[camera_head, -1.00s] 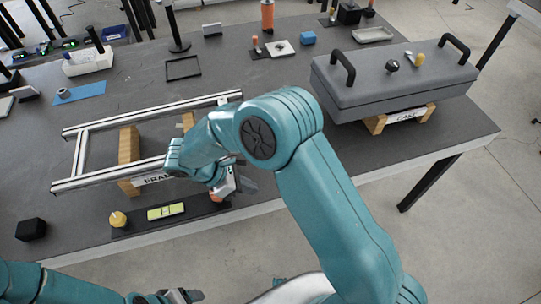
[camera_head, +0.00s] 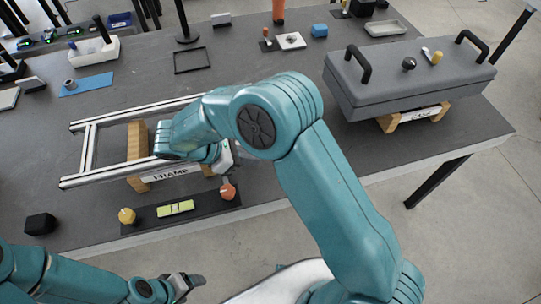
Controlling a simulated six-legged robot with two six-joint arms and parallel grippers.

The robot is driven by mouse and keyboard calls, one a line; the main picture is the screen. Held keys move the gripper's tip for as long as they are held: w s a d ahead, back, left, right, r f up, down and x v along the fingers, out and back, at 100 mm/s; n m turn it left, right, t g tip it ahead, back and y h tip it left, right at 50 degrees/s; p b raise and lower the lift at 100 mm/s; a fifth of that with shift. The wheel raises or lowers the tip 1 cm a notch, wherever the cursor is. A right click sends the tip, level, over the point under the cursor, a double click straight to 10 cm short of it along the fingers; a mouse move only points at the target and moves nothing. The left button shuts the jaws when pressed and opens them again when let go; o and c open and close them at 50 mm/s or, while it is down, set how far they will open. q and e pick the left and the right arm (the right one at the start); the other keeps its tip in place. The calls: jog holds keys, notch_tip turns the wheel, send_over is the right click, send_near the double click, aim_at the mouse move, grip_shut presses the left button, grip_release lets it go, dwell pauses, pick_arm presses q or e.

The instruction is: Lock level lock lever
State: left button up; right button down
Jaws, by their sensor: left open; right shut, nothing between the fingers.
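A dark strip (camera_head: 148,222) lies along the front of the table. It carries a yellow-green level vial (camera_head: 176,208) in the middle, a yellow knob (camera_head: 126,215) at its left end and an orange-red knob (camera_head: 228,191) at its right end. I cannot tell for sure which knob is the lock lever. My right gripper (camera_head: 230,158) is shut and empty, above and behind the orange-red knob and apart from it in the picture; the wrist partly hides it. My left gripper (camera_head: 192,281) is open and empty, low in front of the table edge.
A metal rail frame (camera_head: 88,150) on wooden blocks, labelled FRAME, stands just behind the strip. A black cube (camera_head: 40,224) sits left of the strip. A grey case lid (camera_head: 400,88) with two handles rests on blocks at right. Bare tabletop lies between frame and case.

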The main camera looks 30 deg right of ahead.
jog(key=p+x, duration=0.1)
jog(key=x, duration=0.7)
jog(key=shift+s+d+f, duration=0.1)
jog(key=shift+d+f, duration=0.15)
jog(key=shift+d, duration=0.1)
jog(key=d, duration=0.1)
jog(key=d+p, duration=0.1)
jog(key=d, duration=0.1)
jog(key=shift+s+d, duration=0.15)
jog(key=shift+s, duration=0.2)
jog(key=shift+s+d+f+p, duration=0.1)
jog(key=shift+d+f+p, duration=0.05)
jog(key=shift+d+p, duration=0.2)
